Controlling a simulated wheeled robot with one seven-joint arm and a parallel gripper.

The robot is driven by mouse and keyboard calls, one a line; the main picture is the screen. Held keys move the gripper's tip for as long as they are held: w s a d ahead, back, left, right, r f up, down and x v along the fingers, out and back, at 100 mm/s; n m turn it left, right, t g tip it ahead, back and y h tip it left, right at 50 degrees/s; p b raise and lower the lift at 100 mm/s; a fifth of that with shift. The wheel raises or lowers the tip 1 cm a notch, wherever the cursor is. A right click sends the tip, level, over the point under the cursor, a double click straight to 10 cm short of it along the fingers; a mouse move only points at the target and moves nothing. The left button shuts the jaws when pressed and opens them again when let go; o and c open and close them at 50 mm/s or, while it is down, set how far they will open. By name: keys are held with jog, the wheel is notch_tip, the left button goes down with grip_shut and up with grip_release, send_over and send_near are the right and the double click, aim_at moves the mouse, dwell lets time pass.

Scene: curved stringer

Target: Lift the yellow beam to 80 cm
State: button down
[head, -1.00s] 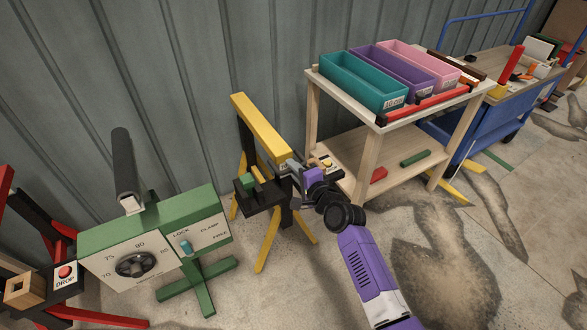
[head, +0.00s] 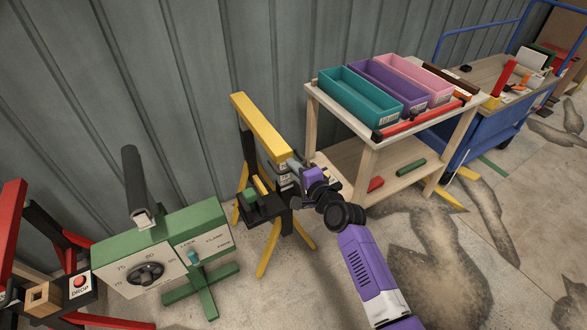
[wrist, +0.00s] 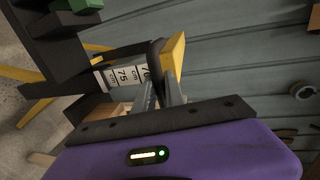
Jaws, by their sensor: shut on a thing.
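The yellow beam (head: 262,125) lies across the top of a yellow-legged stand (head: 272,245) in the head view. Its near end (wrist: 174,50) shows in the wrist view. My gripper (head: 292,165) is at this near end, its two fingers (wrist: 160,92) closed together there. The exact contact is partly hidden by the fingers and a dark rounded part. Below the beam, a white scale (wrist: 122,75) shows 75 cm and part of a 70 mark. A black block with a green piece (head: 260,205) sits on the stand.
A green stand (head: 165,245) with a dial and a lock/clamp/free switch (head: 192,257) is at left. A red DROP button (head: 80,283) is beside it. A wooden shelf (head: 345,120) with colored bins stands close right. A corrugated wall (head: 200,60) is behind.

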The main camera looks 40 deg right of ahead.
notch_tip(320, 180, up, 5)
jog(key=p, duration=0.3)
jog(key=shift+f, duration=0.15)
jog(key=c, duration=1.4)
grip_release()
jog(key=v, duration=0.7)
jog(key=shift+s+a, duration=0.2)
jog(key=shift+s, duration=0.2)
